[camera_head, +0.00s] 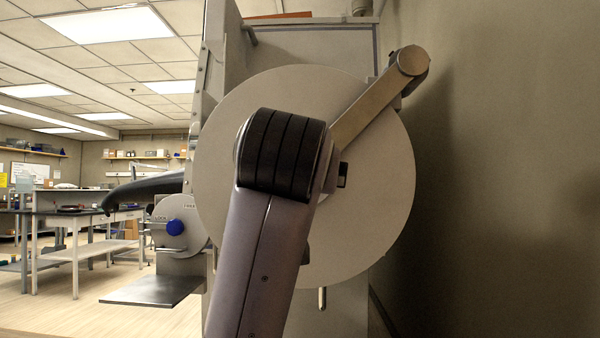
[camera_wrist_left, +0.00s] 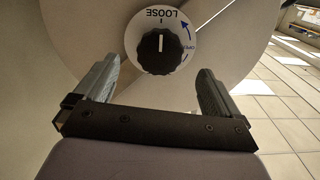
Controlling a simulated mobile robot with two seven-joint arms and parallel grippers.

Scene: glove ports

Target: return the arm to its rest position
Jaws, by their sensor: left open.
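In the left wrist view, my left gripper (camera_wrist_left: 158,66) is open, with its two grey fingers apart and nothing between them. Beyond the fingertips, a black ribbed knob (camera_wrist_left: 158,54) sits on a white dial marked LOOSE, which reads upside down. The knob's white line points up toward that word. The dial is on a large pale round door (camera_wrist_left: 85,25). In the head view, my arm crosses in front of this round door (camera_head: 375,210) and hides its middle. The gripper and knob cannot be made out there. My right gripper is not in view.
A bar (camera_head: 380,95) with a round end runs up right from the door's middle. A wall (camera_head: 500,150) stands close on the right. A small round door with a blue knob (camera_head: 174,228), a grey shelf (camera_head: 152,290) and a dark glove (camera_head: 150,189) are on the left.

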